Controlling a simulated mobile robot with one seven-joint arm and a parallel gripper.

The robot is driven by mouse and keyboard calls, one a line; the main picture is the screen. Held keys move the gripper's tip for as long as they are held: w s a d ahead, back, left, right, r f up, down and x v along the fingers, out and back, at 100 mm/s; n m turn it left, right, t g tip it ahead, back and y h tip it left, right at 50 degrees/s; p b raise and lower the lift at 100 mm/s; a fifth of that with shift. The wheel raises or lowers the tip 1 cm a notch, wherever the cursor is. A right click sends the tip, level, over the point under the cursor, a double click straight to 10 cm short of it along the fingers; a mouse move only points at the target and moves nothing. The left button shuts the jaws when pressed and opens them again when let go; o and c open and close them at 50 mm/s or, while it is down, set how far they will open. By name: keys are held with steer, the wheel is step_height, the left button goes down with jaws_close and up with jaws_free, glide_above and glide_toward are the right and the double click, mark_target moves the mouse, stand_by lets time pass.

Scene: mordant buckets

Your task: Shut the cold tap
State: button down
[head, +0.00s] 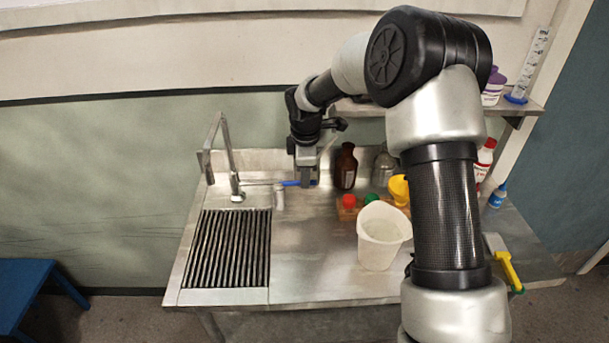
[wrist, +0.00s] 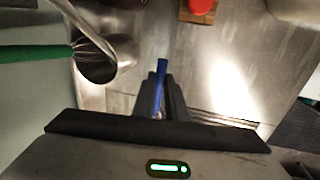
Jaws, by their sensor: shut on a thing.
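The cold tap's blue lever (head: 291,183) sticks out to the right of the sink's spout at the back of the steel counter. My gripper (head: 307,182) is low at the back wall, with its fingers at the lever's right end. In the wrist view, the blue lever (wrist: 161,70) lies between my two dark fingers (wrist: 160,92), which are shut on it. The angular metal spout (head: 227,160) rises left of the lever. The tap's body and most of the held part are hidden by my fingers. I cannot tell whether water runs.
A ribbed drain grate (head: 228,247) lies below the spout. A brown bottle (head: 346,166) stands close right of my gripper. A white bucket (head: 381,236) stands nearer the front. A whisk with a green handle (wrist: 35,54) leans in a metal vessel (wrist: 98,70). The counter's front middle is clear.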

steer(key=shift+w, duration=0.15)
stand_by(0.3)
steer(key=c, duration=1.8)
jaws_free()
steer(key=shift+o, duration=0.2)
steer(key=shift+r, duration=0.15)
steer(key=s+r, duration=0.1)
steer(key=r, duration=0.7)
steer(key=s+r, duration=0.2)
steer(key=r, duration=0.7)
steer(key=shift+s, duration=0.25)
